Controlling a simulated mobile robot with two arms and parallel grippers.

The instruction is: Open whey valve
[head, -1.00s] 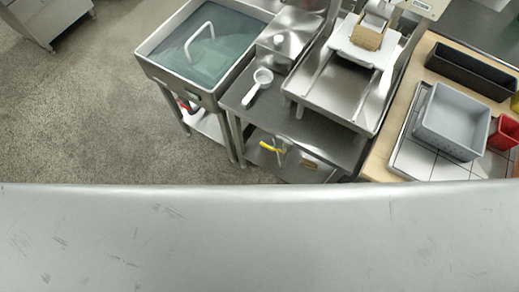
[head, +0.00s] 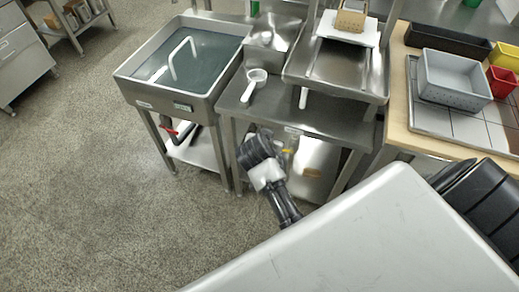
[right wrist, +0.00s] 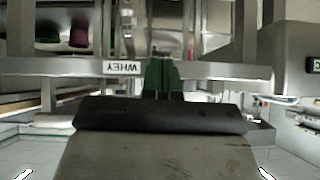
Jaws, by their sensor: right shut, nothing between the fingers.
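The whey valve's yellow handle (head: 287,152) shows only as a small patch under the middle steel table in the head view, partly hidden by my arm. A white WHEY label is on the table's front edge (head: 294,131); it reads upside down in the right wrist view (right wrist: 122,67). My right gripper (right wrist: 160,73) has its green fingertips together and empty, just beside the label in that view. The handle cannot be made out there. In the head view my dark arm reaches in by the table's left legs, and its fingertips cannot be made out. My left gripper is not in view.
A steel basin (head: 140,70) with greenish liquid and a white handle stands at left, with a red-handled valve (head: 172,131) beneath. A white ladle (head: 253,82) lies on the middle table (head: 330,125). A wooden bench with a grey bin (head: 452,82) stands at right.

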